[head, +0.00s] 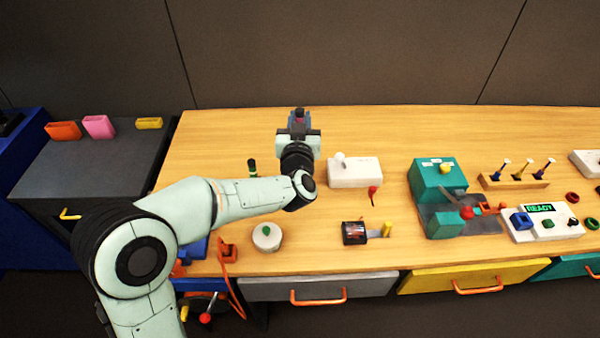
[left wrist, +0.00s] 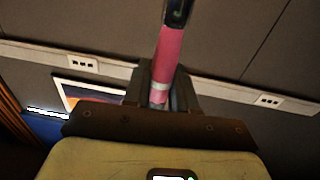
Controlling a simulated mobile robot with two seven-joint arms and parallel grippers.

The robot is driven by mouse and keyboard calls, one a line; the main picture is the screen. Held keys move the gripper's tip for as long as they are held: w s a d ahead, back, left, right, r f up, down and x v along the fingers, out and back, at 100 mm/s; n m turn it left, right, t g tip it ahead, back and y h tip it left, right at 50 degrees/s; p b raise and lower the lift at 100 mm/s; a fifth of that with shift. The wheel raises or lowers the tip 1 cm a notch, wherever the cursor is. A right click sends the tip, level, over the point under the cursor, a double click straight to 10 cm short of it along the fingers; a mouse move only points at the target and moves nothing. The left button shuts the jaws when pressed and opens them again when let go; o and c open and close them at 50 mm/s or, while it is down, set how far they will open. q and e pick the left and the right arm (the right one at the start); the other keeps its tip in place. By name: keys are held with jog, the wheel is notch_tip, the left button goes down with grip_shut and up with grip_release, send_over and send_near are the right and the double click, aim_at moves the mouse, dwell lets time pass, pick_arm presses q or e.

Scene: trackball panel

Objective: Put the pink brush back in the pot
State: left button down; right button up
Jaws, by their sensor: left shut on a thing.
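The pink brush (left wrist: 168,58) stands between the fingers of my left gripper (left wrist: 160,84) in the left wrist view. Its handle is pink with a pale band, and its upper end is dark. In the head view my left gripper (head: 298,122) is over the back middle of the bench, shut on the brush, which is mostly hidden there. I cannot make out the pot. A dark, green-tipped stick (head: 252,165) rises behind my left forearm, and whatever holds it is hidden by the arm. My right gripper is not in view.
A white joystick box (head: 354,173) is right of the gripper. A teal machine (head: 437,182), a wooden rack (head: 515,181) and a white READY panel (head: 541,224) stand farther right. A round white button unit (head: 267,237) is near the front. The bench's back strip (head: 390,125) is clear.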

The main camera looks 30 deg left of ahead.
pick_arm(q)
notch_tip(320, 180, down, 16)
jog(key=b, duration=0.2)
jog(key=shift+f+b, duration=0.15)
jog(key=shift+b, duration=0.2)
jog(key=c, duration=0.9)
grip_release()
jog(key=v, duration=1.2)
